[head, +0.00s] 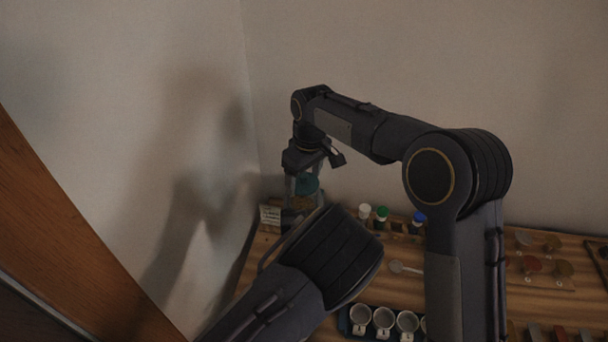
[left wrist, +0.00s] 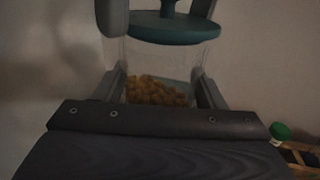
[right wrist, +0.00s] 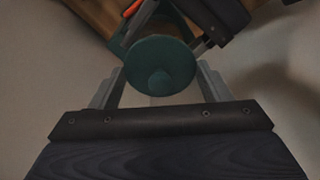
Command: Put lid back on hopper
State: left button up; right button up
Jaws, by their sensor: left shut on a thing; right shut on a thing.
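The teal round lid (head: 307,184) with a central knob is between the fingers of my right gripper (head: 305,178), which is shut on it. In the right wrist view the lid (right wrist: 160,62) faces the camera, knob towards me. The hopper (left wrist: 155,60) is a clear container partly filled with orange-brown pellets (left wrist: 155,91). My left gripper (left wrist: 160,82) is shut on the hopper, one finger on each side. In the left wrist view the lid (left wrist: 165,29) is above the pellets, at the hopper's upper part. Whether it touches the rim is unclear. My left forearm hides most of the hopper in the head view.
Bottles with white (head: 364,210), green (head: 382,213) and blue (head: 419,217) caps stand to the right on the wooden table. Several white cups (head: 383,320) sit in a dark tray at the front. A small card (head: 270,215) stands near the walls' corner.

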jog(key=shift+f, duration=0.65)
jog(key=o, duration=1)
jog(key=shift+o, duration=0.2)
notch_tip(320, 180, up, 12)
jog(key=s+d, duration=0.1)
pick_arm(q)
jog(key=o, duration=1.5)
jog(key=shift+c, duration=0.2)
